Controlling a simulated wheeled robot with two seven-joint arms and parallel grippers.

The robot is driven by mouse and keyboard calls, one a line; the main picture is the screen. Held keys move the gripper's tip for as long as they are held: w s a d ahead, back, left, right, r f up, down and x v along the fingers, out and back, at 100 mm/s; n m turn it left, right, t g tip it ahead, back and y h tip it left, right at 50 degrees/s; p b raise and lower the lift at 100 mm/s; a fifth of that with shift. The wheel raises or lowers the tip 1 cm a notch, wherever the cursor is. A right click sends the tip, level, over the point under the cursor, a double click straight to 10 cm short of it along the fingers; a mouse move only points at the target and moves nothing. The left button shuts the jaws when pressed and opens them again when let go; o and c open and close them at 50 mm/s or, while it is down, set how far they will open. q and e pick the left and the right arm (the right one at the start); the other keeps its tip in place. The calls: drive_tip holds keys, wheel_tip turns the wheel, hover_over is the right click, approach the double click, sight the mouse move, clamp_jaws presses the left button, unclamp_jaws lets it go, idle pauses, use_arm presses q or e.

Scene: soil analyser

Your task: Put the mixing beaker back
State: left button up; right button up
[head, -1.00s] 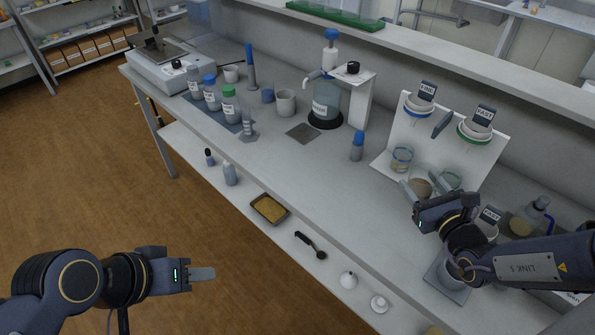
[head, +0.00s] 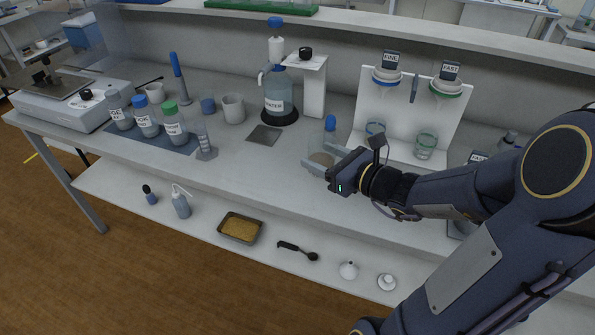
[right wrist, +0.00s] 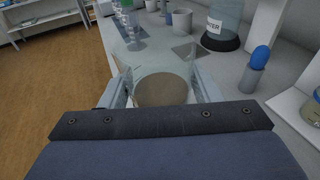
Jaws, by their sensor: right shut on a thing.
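The mixing beaker (head: 321,158) is a clear glass with brown, muddy contents at its base. My right gripper (head: 322,167) is shut around it and holds it near the front of the bench, left of the filter stand. In the right wrist view the beaker (right wrist: 163,88) sits between the two fingers, upright or nearly so. A grey square plate (head: 265,135) lies bare on the bench, left of the beaker and in front of the water dispenser (head: 279,97). My left gripper is out of view.
Grey mugs (head: 233,109), a measuring cylinder (head: 205,143) and several capped bottles (head: 146,121) stand left. The bench front between cylinder and beaker is clear.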

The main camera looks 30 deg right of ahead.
drive_tip(key=w+f, duration=0.2)
drive_tip(key=w, duration=0.2)
hover_over(305, 178)
drive_tip(key=f, duration=0.4)
drive_tip(key=shift+s+f+b, duration=0.3)
drive_tip(key=shift+s+f, duration=0.05)
drive_tip(key=shift+f, duration=0.05)
drive_tip(key=shift+w+f, duration=0.3)
drive_tip(key=shift+f, duration=1.7)
drive_tip(key=shift+b, duration=0.3)
drive_tip(key=shift+f, duration=0.2)
drive_tip(key=o, duration=1.2)
drive_tip(key=shift+c, duration=0.2)
drive_tip(key=shift+r, duration=0.2)
